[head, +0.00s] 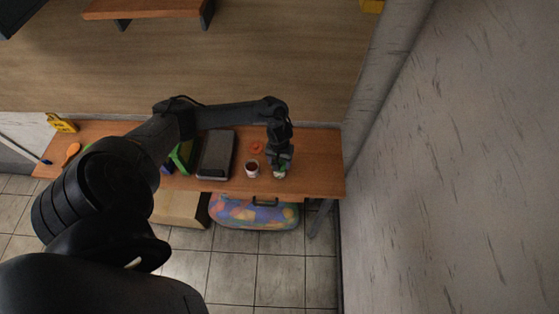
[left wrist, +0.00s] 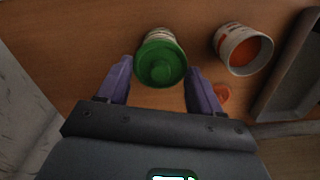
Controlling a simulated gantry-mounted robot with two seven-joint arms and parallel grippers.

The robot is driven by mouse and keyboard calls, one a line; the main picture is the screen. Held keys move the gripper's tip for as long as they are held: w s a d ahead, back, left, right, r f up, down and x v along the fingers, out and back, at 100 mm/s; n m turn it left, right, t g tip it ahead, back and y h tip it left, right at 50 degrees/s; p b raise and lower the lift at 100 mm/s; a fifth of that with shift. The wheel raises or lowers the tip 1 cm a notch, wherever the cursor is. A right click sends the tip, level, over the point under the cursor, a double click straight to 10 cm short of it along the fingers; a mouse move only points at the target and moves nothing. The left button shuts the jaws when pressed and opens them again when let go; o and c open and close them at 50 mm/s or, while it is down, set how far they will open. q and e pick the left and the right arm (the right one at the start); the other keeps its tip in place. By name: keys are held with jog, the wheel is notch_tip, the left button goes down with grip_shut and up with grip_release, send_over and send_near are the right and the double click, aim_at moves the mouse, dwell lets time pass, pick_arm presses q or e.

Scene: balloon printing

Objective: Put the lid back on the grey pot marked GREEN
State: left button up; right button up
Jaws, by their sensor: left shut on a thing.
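My left gripper (head: 281,160) is at the right part of the table, pointing down. In the left wrist view its two purple fingers (left wrist: 160,72) sit on either side of a green lid (left wrist: 162,62) and are shut on it. A pale pot (left wrist: 160,34) shows just beyond the lid, mostly hidden by it. I cannot tell whether the lid rests on this pot or hangs just above it, and no marking is readable. In the head view the green and pale pot (head: 279,175) shows just under the gripper. My right gripper is not in view.
An open pot with orange inside (left wrist: 243,50) stands close by; it also shows in the head view (head: 252,169). An orange lid (head: 257,147) lies behind it. A grey tray-like device (head: 216,155) stands left of them. A wall rises right of the table (head: 325,160).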

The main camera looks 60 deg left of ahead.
pick_arm(q)
jog(key=o, duration=1.1)
jog(key=shift+c, duration=0.2)
jog(key=shift+o, duration=0.5)
jog(key=shift+r, duration=0.1)
jog(key=shift+r+p, duration=0.95)
jog(key=shift+p, duration=0.4)
jog(key=shift+r+p, duration=2.45)
jog(key=shift+p, duration=0.8)
jog(key=c, duration=0.4)
grip_shut()
